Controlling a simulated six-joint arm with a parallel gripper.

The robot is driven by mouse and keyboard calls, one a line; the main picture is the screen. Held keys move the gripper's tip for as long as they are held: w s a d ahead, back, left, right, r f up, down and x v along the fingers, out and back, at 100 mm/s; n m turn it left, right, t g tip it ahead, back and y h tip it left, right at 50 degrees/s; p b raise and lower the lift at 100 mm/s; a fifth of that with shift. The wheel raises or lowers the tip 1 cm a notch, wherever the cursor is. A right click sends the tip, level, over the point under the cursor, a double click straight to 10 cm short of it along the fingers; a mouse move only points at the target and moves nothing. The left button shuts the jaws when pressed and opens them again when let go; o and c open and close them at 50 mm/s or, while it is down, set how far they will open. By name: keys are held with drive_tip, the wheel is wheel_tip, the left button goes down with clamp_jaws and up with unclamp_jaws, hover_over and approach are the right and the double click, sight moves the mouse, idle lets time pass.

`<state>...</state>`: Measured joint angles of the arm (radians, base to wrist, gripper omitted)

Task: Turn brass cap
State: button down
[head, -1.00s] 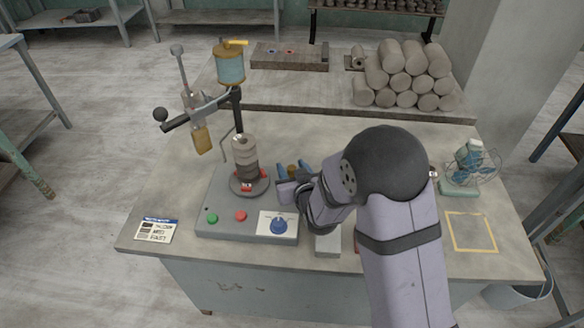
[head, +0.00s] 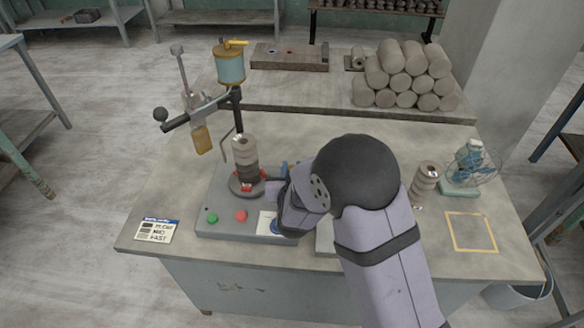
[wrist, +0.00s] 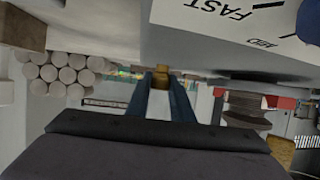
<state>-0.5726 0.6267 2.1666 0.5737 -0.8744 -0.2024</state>
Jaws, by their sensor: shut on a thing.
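My gripper (wrist: 160,90) has two blue fingers, shut on a small brass cap (wrist: 161,78) in the wrist view. The cap sits between the fingertips. What lies beyond the cap is hard to make out, and I cannot tell whether it is joined to anything. In the head view my wrist covers the cap and most of the fingers, just right of the grey machine base (head: 207,229). A blue knob (head: 276,226) on the base's white dial plate (head: 263,219) is partly behind my gripper; the plate, marked FAST and MED, is close in the wrist view (wrist: 225,30).
A banded clay stack (head: 243,152) stands on the machine's turntable, with an oiler on a post (head: 229,66) behind. Red (head: 241,215) and green (head: 212,217) buttons are at the front. A second stack (head: 426,180) and small fan (head: 470,165) are at right. Clay logs (head: 405,75) lie behind.

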drive_tip(key=shift+r, duration=0.1)
idle(0.3)
drive_tip(key=c, duration=1.6)
unclamp_jaws()
drive_tip(key=shift+o, duration=0.2)
drive_tip(key=shift+b+v, duration=0.35)
drive_tip(key=shift+v, duration=3.3)
drive_tip(key=shift+a, duration=0.1)
